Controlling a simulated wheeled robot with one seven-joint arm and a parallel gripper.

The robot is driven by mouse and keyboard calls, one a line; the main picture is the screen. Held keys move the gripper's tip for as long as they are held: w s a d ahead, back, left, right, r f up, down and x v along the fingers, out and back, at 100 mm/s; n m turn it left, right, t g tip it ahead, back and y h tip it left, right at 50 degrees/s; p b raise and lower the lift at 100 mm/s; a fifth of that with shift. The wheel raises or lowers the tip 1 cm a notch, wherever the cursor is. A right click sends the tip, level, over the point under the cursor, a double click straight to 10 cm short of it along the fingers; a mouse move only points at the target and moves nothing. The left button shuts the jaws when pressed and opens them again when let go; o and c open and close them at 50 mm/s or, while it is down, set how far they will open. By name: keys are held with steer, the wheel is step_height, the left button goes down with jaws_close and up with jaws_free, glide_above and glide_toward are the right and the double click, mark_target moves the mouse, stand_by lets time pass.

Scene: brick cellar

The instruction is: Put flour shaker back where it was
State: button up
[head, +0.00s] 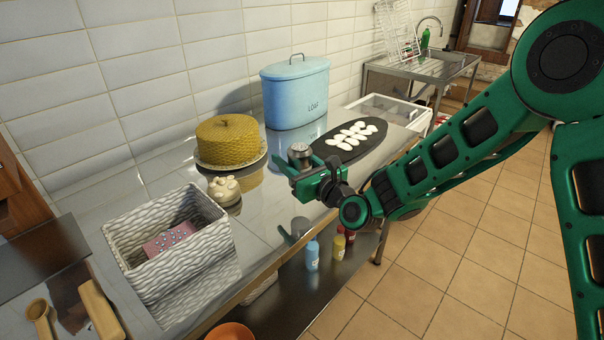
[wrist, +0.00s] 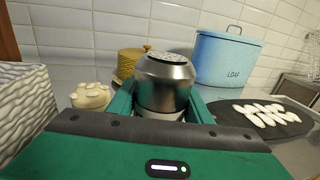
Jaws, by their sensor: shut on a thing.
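The flour shaker is a small silver metal pot with a perforated top (head: 300,155). It also shows upright in the middle of the wrist view (wrist: 165,85). My gripper (head: 307,172) is shut on the flour shaker, with a green finger on each side of it. In the head view, my gripper is over the front part of the steel counter (head: 275,205), to the left of the dark slate board (head: 372,146). The fingers hide the lower part of the shaker. I cannot tell how high it is above the counter.
White pieces lie on the slate. A blue LOAF bin (head: 295,92) and yellow woven dome (head: 229,141) stand along the wall. A cream paw-shaped item (head: 224,191) and white woven basket (head: 205,245) are to the left. Bottles (head: 312,255) stand on the lower shelf.

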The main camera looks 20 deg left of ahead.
steer(key=w+f, duration=0.2)
steer(key=w, duration=0.1)
steer(key=w+f, duration=0.1)
steer(key=w, duration=0.1)
steer(key=shift+f, duration=0.1)
steer(key=shift+w+f, duration=0.1)
steer(key=shift+f, duration=1.8)
steer(key=o, duration=1.2)
steer(key=shift+f, duration=0.1)
steer(key=shift+o, duration=0.2)
steer(key=v, duration=1.1)
steer(key=shift+w, duration=0.1)
steer(key=shift+s+d, duration=0.3)
steer(key=shift+d, duration=0.1)
